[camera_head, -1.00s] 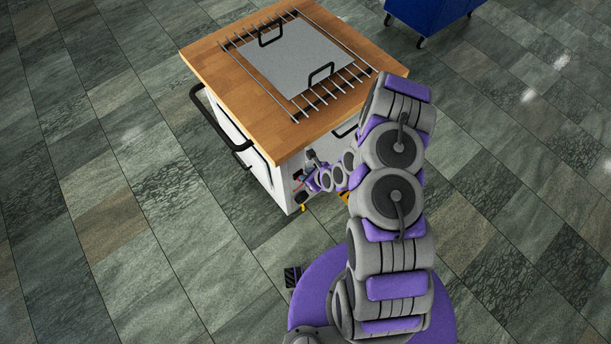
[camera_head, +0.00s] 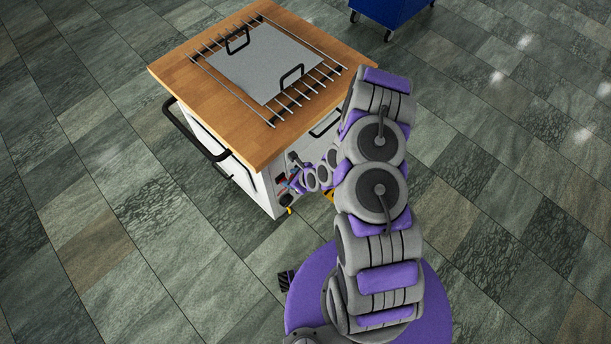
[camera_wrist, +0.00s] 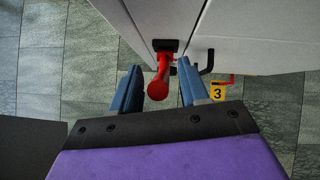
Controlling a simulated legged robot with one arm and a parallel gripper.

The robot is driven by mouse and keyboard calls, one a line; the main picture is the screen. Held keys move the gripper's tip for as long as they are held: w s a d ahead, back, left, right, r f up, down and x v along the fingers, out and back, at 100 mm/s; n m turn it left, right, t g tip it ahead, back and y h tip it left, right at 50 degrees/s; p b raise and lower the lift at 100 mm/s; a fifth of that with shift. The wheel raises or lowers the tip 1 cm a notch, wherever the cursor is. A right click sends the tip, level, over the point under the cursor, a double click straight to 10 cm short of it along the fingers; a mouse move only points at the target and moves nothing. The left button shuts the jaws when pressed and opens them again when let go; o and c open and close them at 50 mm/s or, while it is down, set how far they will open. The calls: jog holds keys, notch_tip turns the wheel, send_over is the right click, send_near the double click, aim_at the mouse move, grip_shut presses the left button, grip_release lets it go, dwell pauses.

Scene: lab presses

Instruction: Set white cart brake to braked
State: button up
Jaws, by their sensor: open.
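The white cart (camera_head: 235,168) has a wooden top and stands in front of me, left of my arm. In the wrist view its white side (camera_wrist: 245,35) fills the top. A red lever (camera_wrist: 158,80) with a rounded end sticks out from a black mount on that side. My gripper (camera_wrist: 159,66) is open, with its blue fingers on either side of the red lever. I cannot tell whether the fingers touch it. In the head view my gripper (camera_head: 294,178) is small, low beside the cart's near corner. The pictures do not show clearly which brake position is set.
A yellow tag marked 3 (camera_wrist: 217,92) and a black hook (camera_wrist: 207,62) are right of the lever. A metal rack with a grey plate (camera_head: 265,62) lies on the cart top. A black handle (camera_head: 190,132) juts from its left side. A blue cart (camera_head: 392,12) stands behind.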

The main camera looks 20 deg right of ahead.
jog(key=p+v, duration=0.8)
jog(key=v, duration=0.7)
jog(key=shift+r, duration=0.2)
jog(key=shift+s, duration=0.1)
jog(key=shift+c, duration=0.2)
